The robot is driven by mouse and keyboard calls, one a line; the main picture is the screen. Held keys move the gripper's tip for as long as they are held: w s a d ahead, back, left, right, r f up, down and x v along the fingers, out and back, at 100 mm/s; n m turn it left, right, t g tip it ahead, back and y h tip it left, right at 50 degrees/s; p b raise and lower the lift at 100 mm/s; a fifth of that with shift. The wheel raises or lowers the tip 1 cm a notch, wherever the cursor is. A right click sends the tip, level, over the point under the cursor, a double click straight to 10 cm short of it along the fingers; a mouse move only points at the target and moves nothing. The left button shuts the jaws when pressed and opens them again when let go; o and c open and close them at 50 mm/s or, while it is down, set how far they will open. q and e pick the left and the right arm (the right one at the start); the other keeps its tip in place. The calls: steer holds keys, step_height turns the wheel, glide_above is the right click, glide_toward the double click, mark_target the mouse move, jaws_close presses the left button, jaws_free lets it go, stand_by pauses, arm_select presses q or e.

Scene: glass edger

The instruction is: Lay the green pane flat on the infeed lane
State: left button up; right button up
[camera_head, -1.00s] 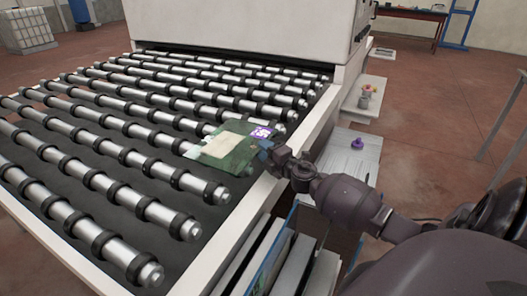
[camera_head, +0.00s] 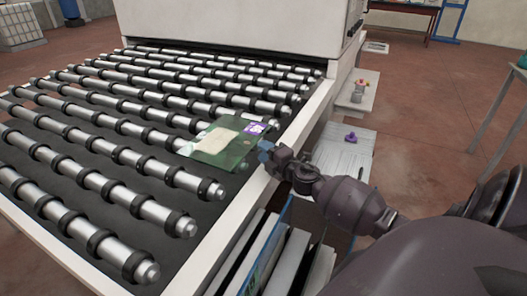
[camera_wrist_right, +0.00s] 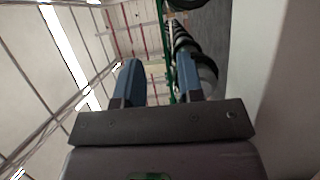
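The green pane (camera_head: 236,150) is a small translucent sheet with a beige patch and a purple-and-white label. In the head view it lies about flat over the roller ends at the right side of the infeed lane (camera_head: 110,142). My right gripper (camera_head: 265,150) is at the pane's right edge, above the lane's white side rail. In the right wrist view its blue fingers (camera_wrist_right: 159,82) stand apart. The pane shows there edge-on as a thin green line (camera_wrist_right: 163,40) between them, nearer the right finger with a gap to the left one. My left gripper is out of view.
A white machine housing (camera_head: 235,22) stands at the lane's far end. Below and right of the side rail (camera_head: 215,240) is a rack of upright panes (camera_head: 275,262). A pale side table (camera_head: 343,155) holds a purple object (camera_head: 350,137). Rollers left of the pane are clear.

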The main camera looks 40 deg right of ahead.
steer(key=shift+s+a, duration=0.1)
steer(key=shift+s, duration=2.45)
steer(key=shift+s, duration=0.1)
